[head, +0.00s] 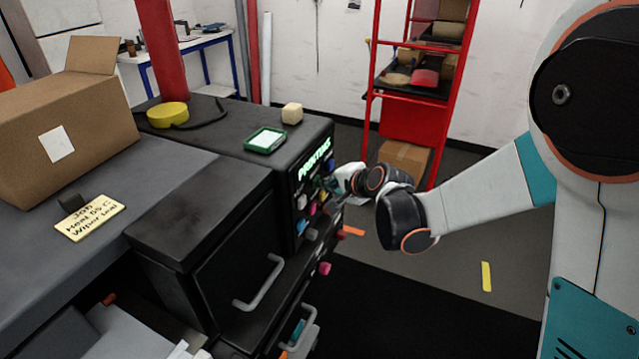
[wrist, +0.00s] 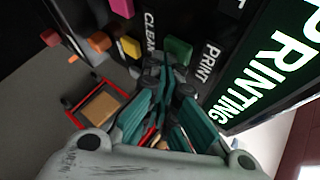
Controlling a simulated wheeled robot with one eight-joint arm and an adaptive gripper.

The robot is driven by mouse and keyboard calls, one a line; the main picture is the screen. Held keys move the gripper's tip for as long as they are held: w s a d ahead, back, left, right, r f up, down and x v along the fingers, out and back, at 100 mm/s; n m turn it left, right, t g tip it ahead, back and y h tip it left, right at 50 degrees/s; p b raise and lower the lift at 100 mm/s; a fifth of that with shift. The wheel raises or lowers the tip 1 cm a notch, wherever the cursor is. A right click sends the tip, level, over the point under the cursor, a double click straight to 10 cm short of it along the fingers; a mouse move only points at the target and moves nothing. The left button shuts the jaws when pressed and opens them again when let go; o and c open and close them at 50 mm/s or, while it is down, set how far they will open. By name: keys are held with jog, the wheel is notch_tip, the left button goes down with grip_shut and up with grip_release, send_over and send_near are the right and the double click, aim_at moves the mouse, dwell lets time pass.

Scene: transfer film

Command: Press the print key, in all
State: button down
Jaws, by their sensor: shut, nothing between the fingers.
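The print key is a green block (wrist: 178,49) beside the white word PRINT on the black machine's front panel. My gripper (wrist: 167,78) is shut and empty, its dark fingertips right at the lower edge of the green key. I cannot tell whether they touch it. In the head view my gripper (head: 330,186) is at the panel, and it hides the green key or most of it. The display (head: 315,158) on the machine is lit and reads PRINTING; it also shows large in the wrist view (wrist: 262,75).
A yellow key (wrist: 130,47) marked CLEAN sits beside the green one, with pink and orange knobs farther left. Below in the head view are a pink knob (head: 324,269) and a drawer handle (head: 262,284). A red rack (head: 376,60) stands behind; the floor at right is open.

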jog(key=shift+d, duration=0.1)
jog(key=shift+s+d, duration=0.3)
jog(key=shift+d, duration=0.45)
jog(key=d, duration=0.1)
jog(key=s+d, duration=0.1)
jog(key=d, duration=0.2)
jog(key=shift+s+d, duration=0.35)
dwell(0.5)
jog(key=s+d+r+n+g+h, duration=0.1)
jog(key=s+d+r+n+h, duration=0.1)
jog(key=s+d+r, duration=0.35)
jog(key=s+d+r+n+h, duration=0.1)
jog(key=s+d+r+n, duration=0.15)
jog(key=s, duration=0.55)
jog(key=s+d+n+h, duration=0.2)
jog(key=s+d, duration=0.2)
jog(key=s, duration=0.4)
jog(key=s+d+n+g+h, duration=0.1)
jog(key=s+d+n, duration=0.2)
jog(key=s, duration=0.6)
jog(key=shift+s+d+f+h, duration=0.15)
jog(key=shift+d+f+h, duration=0.25)
jog(key=shift+d, duration=0.7)
